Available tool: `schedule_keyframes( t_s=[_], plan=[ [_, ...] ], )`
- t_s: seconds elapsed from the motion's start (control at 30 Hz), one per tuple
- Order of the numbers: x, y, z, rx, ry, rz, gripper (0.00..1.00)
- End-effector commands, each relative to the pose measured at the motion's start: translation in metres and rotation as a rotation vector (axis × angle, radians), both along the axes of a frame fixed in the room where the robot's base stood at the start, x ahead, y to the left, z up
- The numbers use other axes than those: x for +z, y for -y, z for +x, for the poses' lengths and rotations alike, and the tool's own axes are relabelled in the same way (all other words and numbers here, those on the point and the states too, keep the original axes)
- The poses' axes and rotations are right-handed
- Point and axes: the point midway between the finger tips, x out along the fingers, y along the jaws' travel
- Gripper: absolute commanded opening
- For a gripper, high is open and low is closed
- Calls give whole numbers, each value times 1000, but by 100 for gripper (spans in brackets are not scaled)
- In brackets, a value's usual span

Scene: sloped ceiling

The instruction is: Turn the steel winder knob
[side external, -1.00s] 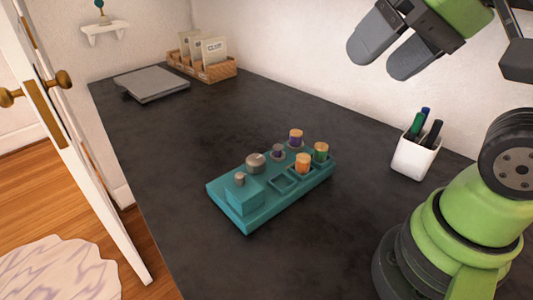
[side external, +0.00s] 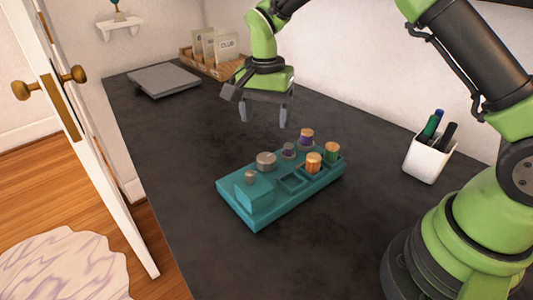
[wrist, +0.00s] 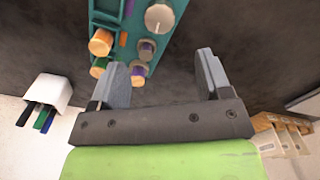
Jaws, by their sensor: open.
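A teal board (side external: 235,213) lies on the dark counter. A wide grey metal knob (side external: 266,161) stands on it, and a smaller grey knob (side external: 250,176) sits on a raised teal block at its near left end. I cannot tell for sure which is the steel winder knob. The wide knob also shows at the top of the wrist view (wrist: 159,17). My gripper (side external: 263,115) is open and empty, pointing down above the counter, behind and above the board.
Several wood-topped pegs, such as the orange one (side external: 313,163), stand on the board's right half. A white pen cup (side external: 427,160) stands right, by the wall. A grey flat slab (side external: 165,81) and a wooden card box (side external: 183,61) are at the back. The left counter is clear.

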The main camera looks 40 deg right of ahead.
Motion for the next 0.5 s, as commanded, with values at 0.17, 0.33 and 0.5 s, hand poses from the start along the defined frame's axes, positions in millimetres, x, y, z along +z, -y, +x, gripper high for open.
schedule_keyframes(
  t_s=[0.17, 0.33, 0.5],
  plan=[
    [-18, 0, 0, -6, -10, -3, 71],
    [-49, 1, -1, -5, -12, -2, 71],
    [-79, 1, -2, -5, -9, -2, 71]
  ],
)
